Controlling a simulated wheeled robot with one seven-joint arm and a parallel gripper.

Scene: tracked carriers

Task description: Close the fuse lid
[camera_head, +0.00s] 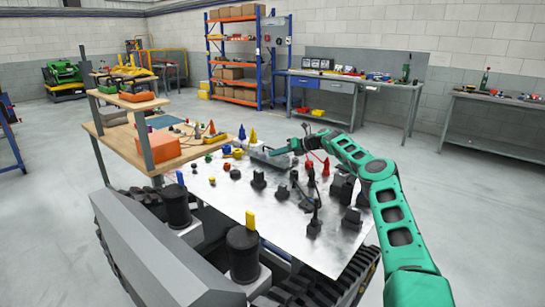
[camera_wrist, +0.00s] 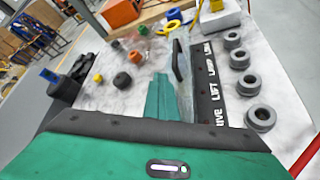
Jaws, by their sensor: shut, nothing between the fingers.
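The fuse lid (camera_wrist: 184,88) looks like a clear panel with a dark strip along its upper part. In the wrist view it stands raised, along the left side of a dark strip (camera_wrist: 208,85) with white lettering, of which "LIFT", "LAMP" and "LINK" can be read. My gripper (camera_wrist: 160,82) is shut and empty, its green fingertip just left of the lid. I cannot tell whether they touch. In the head view my gripper (camera_head: 290,149) is at the far part of the metal deck, by a pale box (camera_head: 262,156); the lid is too small to make out there.
Several grey round knobs (camera_wrist: 239,58) line the right side of the lettered strip. Small coloured pieces (camera_wrist: 122,80) lie left of the lid. Black fittings (camera_head: 258,180) stand on the deck nearer me. A wooden bench (camera_head: 115,140) with orange boxes is at the left.

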